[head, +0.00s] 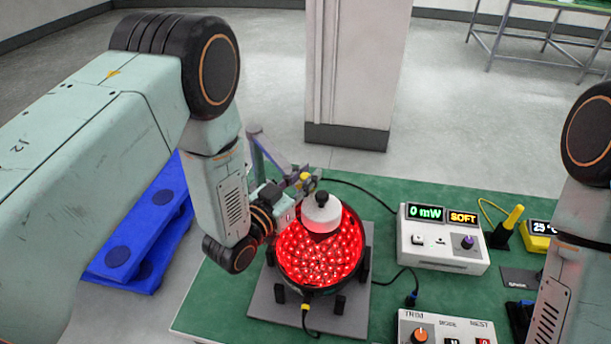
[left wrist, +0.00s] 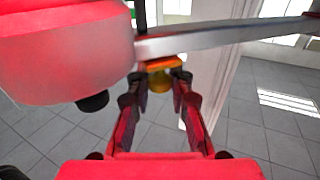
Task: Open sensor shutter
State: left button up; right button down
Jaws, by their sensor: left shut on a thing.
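A round dish (head: 318,262) full of small glowing red lamps stands on a grey plate. A white sensor head (head: 322,215) with a black cap sits above its far part. A small yellow knob (head: 304,177), likely the shutter's handle, is just behind and left of the sensor head. My left gripper (head: 299,186) reaches it from the left. In the left wrist view its fingers (left wrist: 164,82) are shut on the yellow knob (left wrist: 160,66), under a grey bar (left wrist: 225,38). The sensor head (left wrist: 65,55) is close at upper left there. My right gripper is out of view.
A white meter box (head: 440,243) reading 0 mW and SOFT stands to the right on the green table (head: 385,318). A control box (head: 445,327) is at the front. Black cables cross the table. A purple-grey post (head: 257,150) stands behind my gripper.

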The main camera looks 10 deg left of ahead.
pick_arm(q)
jog(key=shift+s+a, duration=0.1)
grip_shut()
jog(key=w+a+b, duration=0.1)
jog(key=w, duration=0.1)
jog(key=w+a+b, duration=0.1)
jog(key=a, duration=0.1)
jog(key=shift+w+a+f, duration=0.15)
jog(key=shift+w, duration=0.2)
jog(key=shift+w+a, duration=0.25)
jog(key=shift+d, duration=0.1)
jog(key=shift+o, duration=1.7)
grip_release()
jog(key=o, duration=0.5)
jog(key=shift+s+a, duration=0.2)
jog(key=shift+w, duration=0.1)
